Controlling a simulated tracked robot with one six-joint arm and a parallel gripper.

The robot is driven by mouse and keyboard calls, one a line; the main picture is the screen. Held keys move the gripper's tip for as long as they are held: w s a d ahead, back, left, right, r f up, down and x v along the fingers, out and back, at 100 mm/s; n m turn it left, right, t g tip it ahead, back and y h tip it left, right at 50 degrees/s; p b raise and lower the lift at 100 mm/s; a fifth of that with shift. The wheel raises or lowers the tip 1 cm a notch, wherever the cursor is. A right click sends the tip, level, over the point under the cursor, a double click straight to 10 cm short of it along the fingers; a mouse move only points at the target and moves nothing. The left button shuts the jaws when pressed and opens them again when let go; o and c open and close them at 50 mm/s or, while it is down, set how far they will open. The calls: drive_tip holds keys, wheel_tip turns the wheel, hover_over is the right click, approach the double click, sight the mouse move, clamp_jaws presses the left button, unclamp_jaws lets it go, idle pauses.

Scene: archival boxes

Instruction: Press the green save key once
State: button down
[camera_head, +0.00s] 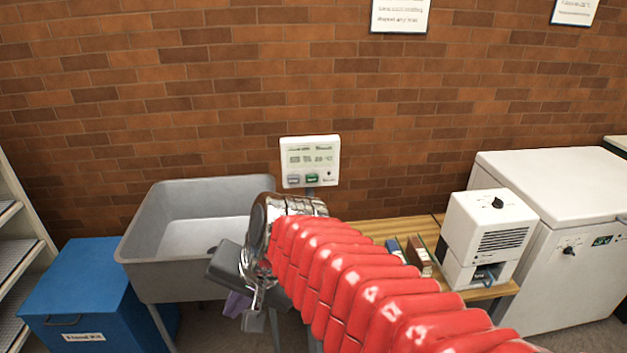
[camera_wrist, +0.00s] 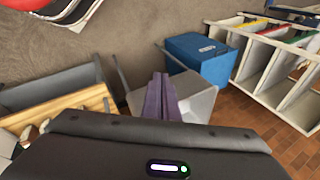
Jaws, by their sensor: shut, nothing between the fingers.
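A white wall panel (camera_head: 310,145) with a display stands in front of the brick wall, just above and beyond my arm. The green key (camera_head: 312,178) is at its lower middle, beside a grey key (camera_head: 293,180). My gripper (camera_head: 236,304) is low in front of the sink, below and left of the panel, well apart from it. Its purple fingers also show in the wrist view (camera_wrist: 160,98), closed together with nothing between them. The panel and key are not seen in the wrist view.
A grey sink (camera_head: 165,222) and a blue box (camera_head: 75,290) stand at left, by a shelf (camera_head: 22,240). A wooden table (camera_head: 395,226) with small boxes, a white machine (camera_head: 490,222) and a white chest (camera_head: 570,195) are at right.

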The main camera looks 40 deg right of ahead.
sight(312, 178)
drive_tip(key=w+d+r+m+t+y, duration=0.1)
drive_tip(key=w+d+m+t, duration=0.15)
drive_tip(key=d+m, duration=0.35)
drive_tip(key=w+d+m+t, duration=0.1)
drive_tip(key=w+d+m, duration=0.35)
drive_tip(key=m, duration=0.45)
drive_tip(key=d+r+m+t+h, duration=0.1)
drive_tip(key=d+m+t, duration=0.1)
drive_tip(key=d+m, duration=0.4)
drive_tip(key=d+r+m+t+h, duration=0.1)
drive_tip(key=d+m, duration=0.5)
drive_tip(key=d, duration=0.4)
drive_tip(key=shift+d+r+m+t, duration=0.25)
drive_tip(key=shift+d+m+t, duration=0.05)
drive_tip(key=shift+d+t, duration=0.05)
drive_tip(key=w+d, duration=0.5)
drive_tip(key=w, duration=0.2)
drive_tip(key=shift+w, duration=0.15)
idle(0.4)
drive_tip(key=shift+w+d, duration=0.15)
drive_tip(key=shift+w, duration=0.15)
